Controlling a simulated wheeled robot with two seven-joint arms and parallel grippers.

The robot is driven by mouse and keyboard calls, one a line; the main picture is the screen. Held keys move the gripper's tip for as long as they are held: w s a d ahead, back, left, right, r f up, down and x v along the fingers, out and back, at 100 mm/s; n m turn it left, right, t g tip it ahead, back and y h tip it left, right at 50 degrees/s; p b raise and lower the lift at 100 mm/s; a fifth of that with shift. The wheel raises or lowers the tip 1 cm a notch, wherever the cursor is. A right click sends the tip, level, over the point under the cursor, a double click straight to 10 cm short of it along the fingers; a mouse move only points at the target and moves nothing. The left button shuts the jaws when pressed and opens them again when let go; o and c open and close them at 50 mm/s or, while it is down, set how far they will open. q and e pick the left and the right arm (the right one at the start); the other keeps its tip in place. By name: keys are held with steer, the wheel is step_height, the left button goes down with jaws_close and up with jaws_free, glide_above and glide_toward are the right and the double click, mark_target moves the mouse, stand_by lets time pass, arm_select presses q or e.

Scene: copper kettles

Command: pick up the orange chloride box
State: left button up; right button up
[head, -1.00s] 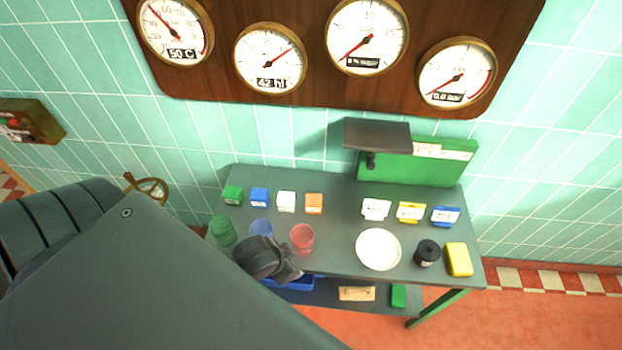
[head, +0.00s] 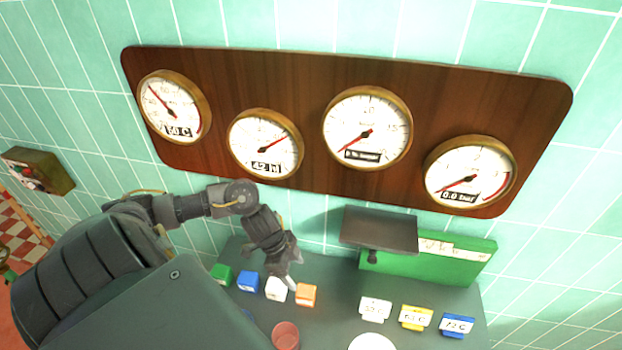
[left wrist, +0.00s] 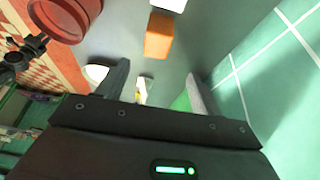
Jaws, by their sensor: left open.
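The orange box (head: 306,295) stands at the right end of a row of small boxes on the grey table (head: 335,310). My left gripper (head: 290,282) points down between the white box (head: 275,290) and the orange box, overlapping the white one's edge in the head view. In the left wrist view, the orange box (left wrist: 158,35) lies beyond the fingertips, outside the open, empty fingers (left wrist: 156,75). Whether a finger touches a box cannot be told. My right gripper is out of view.
Blue (head: 248,281) and green (head: 221,274) boxes stand left of the white one. A red cup (head: 286,335) is in front. A dark shelf (head: 379,230) overhangs to the right, by a green board (head: 440,262). Label cards (head: 416,317) and a white plate (head: 372,342) are further right.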

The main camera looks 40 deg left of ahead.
mark_target(305, 290)
arm_select(q)
steer(key=x, duration=0.4)
steer(key=shift+s+f, duration=0.15)
steer(key=shift+f, duration=0.45)
steer(key=shift+d+f, duration=0.15)
steer(key=shift+f, duration=0.05)
steer(key=x, duration=0.4)
steer(key=shift+d+f+p, duration=0.15)
steer(key=shift+f+p, duration=0.15)
steer(key=shift+f, duration=0.3)
steer(key=c, duration=1.2)
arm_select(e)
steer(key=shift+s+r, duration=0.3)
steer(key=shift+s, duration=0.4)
arm_select(q)
steer(key=shift+r, duration=0.15)
